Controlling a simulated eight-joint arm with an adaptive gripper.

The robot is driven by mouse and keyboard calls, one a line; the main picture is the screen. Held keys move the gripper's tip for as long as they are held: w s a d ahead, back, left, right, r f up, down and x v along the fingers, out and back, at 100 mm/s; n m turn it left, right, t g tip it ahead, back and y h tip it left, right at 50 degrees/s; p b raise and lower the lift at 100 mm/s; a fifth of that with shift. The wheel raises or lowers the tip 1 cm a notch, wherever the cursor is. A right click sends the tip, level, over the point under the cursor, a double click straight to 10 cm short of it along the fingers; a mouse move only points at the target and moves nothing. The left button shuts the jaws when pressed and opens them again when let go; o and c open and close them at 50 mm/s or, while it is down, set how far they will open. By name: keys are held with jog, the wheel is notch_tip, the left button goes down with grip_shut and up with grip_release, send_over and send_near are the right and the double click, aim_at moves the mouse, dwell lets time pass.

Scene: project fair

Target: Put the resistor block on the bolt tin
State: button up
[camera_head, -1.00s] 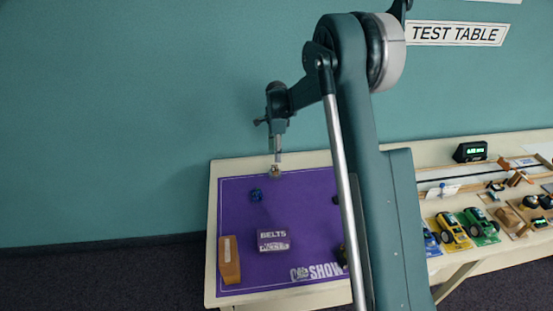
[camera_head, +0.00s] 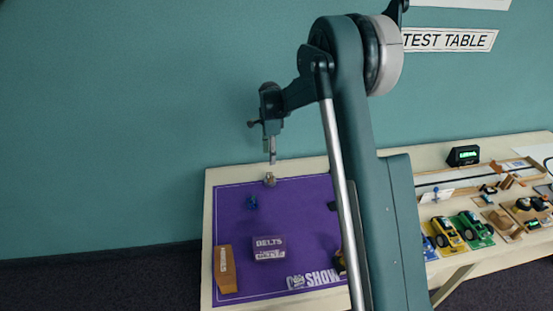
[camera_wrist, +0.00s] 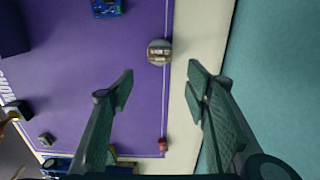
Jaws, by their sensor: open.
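A small round grey thing with a brown and pale top stands near the mat's back edge in the head view (camera_head: 270,180); it looks like the bolt tin (camera_wrist: 160,51), but its contents are too small to tell. A small blue item, perhaps the resistor block (camera_head: 252,202), lies on the mat left of and nearer than it. The blue item also shows at the top edge of the wrist view (camera_wrist: 106,7), partly cut off. My gripper (camera_head: 271,160) is open and empty, just above the round thing in the head view. In the wrist view the fingers (camera_wrist: 162,88) are spread, with the round thing beyond them.
A dark BELTS box (camera_head: 268,247) and an orange-brown block (camera_head: 226,268) stand on the purple mat (camera_head: 300,215). A small red item (camera_wrist: 162,144) lies near the mat's edge. The wall (camera_wrist: 285,60) is close behind the table. Toy cars (camera_head: 447,232) stand at the right.

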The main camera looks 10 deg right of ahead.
jog(key=shift+r, duration=0.1)
jog(key=s+d+r+n+t, duration=0.35)
jog(key=s+r+n, duration=0.45)
jog(key=s+r, duration=1.55)
jog(key=s+d+f+n+t, duration=0.1)
jog(key=s+n, duration=0.4)
jog(key=s, duration=1)
jog(key=s+d+f+n+t, duration=0.1)
jog(key=s+n, duration=0.4)
jog(key=s, duration=0.9)
jog(key=shift+s+d+f+t, duration=0.2)
jog(key=shift+s+d+t, duration=0.15)
jog(key=shift+d+t, duration=0.5)
